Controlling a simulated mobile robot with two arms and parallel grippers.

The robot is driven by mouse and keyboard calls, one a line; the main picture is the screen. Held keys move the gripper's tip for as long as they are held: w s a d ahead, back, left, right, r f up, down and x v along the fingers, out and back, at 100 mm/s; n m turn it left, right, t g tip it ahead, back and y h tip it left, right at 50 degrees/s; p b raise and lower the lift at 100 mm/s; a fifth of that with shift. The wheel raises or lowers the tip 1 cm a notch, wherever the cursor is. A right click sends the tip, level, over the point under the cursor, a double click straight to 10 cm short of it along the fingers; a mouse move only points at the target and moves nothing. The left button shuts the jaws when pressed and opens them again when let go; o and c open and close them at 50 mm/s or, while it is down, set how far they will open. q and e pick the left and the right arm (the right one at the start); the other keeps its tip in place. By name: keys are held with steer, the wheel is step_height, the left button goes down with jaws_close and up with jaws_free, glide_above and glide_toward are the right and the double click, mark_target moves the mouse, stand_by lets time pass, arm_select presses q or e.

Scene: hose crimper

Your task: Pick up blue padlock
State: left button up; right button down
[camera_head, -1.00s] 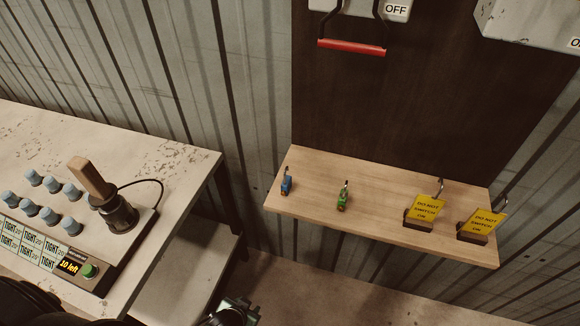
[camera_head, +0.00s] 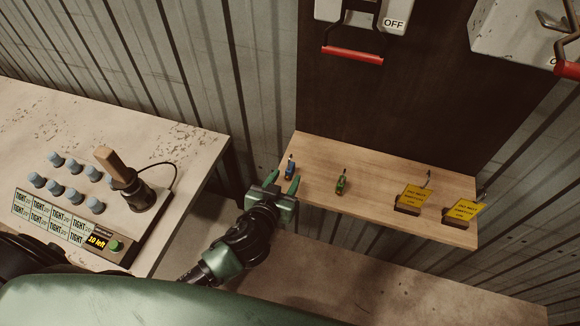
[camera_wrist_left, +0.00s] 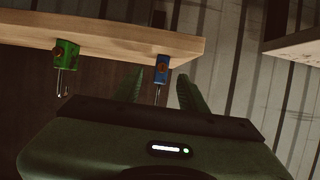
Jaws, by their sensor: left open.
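The blue padlock (camera_head: 290,169) stands near the left end of the wooden shelf (camera_head: 370,199). My left gripper (camera_head: 283,183) is open and empty at the shelf's front left edge, just in front of the blue padlock. In the left wrist view the blue padlock (camera_wrist_left: 161,70) shows in the gap between the two open green fingers (camera_wrist_left: 160,88). I cannot tell how far it is from the fingertips. The green padlock (camera_head: 341,184) stands to the right on the shelf and shows outside the fingers in the left wrist view (camera_wrist_left: 66,56). My right gripper is not in view.
Two yellow "do not switch on" tags (camera_head: 414,198) (camera_head: 465,210) stand in holders at the shelf's right. A switch box with a red handle (camera_head: 352,55) hangs above. A worktable (camera_head: 190,134) with a crimping panel stands left, with a gap before the shelf.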

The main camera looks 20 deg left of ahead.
mark_target(288, 174)
arm_select(q)
steer(key=p+x, duration=0.1)
steer(key=x, duration=0.3)
steer(key=shift+w, duration=0.1)
steer(key=shift+c, duration=0.3)
steer(key=shift+r, duration=0.1)
jaws_close()
step_height(288, 174, up, 20)
